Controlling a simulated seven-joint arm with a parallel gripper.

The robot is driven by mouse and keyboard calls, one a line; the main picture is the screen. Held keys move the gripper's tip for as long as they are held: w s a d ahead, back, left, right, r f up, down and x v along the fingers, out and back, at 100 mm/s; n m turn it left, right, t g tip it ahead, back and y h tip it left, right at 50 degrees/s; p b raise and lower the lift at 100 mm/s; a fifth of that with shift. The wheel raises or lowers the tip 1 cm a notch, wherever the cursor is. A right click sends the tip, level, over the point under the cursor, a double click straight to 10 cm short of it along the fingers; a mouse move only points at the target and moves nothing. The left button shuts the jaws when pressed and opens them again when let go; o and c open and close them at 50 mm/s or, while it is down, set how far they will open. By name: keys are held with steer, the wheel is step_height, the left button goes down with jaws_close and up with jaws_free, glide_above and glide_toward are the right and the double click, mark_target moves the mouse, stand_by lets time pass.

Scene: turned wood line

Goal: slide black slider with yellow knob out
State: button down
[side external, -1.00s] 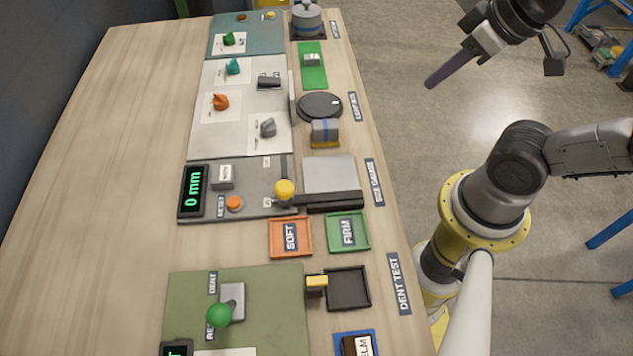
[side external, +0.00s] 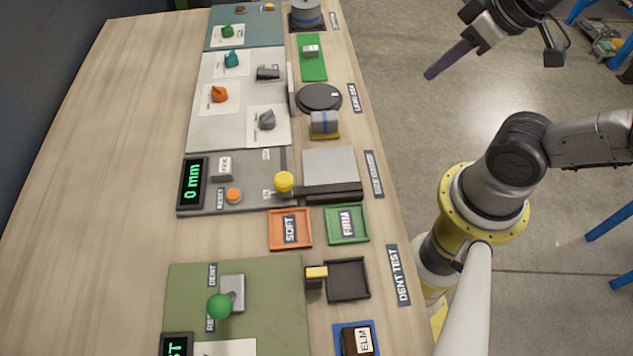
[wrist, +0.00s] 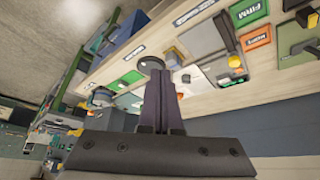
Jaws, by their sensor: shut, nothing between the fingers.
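I cannot tell exactly how knob and bar join. The display (side external: 191,182) reads 0 mm. The knob also shows in the wrist view (wrist: 234,62), right of my fingers. My gripper (side external: 431,76) is shut and empty, with dark purple fingers. It is high over the floor side, right of the bench and apart from everything. Its fingers also show in the wrist view (wrist: 160,76).
An orange tray (side external: 290,244) and a green tray (side external: 364,236) lie below the gauge. A yellow-topped black block (side external: 316,279) stands beside a black tray (side external: 366,291). A round black disc (side external: 319,98) and blue-grey block (side external: 324,123) stand above. The bench's left side is clear.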

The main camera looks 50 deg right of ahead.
steer(key=c, duration=1.2)
jaws_free()
steer(key=shift+o, duration=1.3)
steer(key=shift+s+r+m, duration=0.1)
steer(key=shift+r+m, duration=0.05)
steer(key=shift+m, duration=0.35)
steer(key=o, duration=0.5)
steer(key=shift+m+g, duration=0.4)
steer(key=shift+m, duration=0.5)
steer(key=w+r, duration=0.1)
steer(key=w+a+r, duration=0.1)
steer(key=w+r, duration=0.2)
steer(key=shift+a, duration=0.3)
steer(key=n+g, duration=0.3)
steer(key=g, duration=0.2)
glide_above(283, 178)
step_height(283, 178, down, 6)
steer(key=f, duration=0.1)
step_height(283, 178, down, 13)
steer(key=shift+c, duration=0.3)
jaws_close()
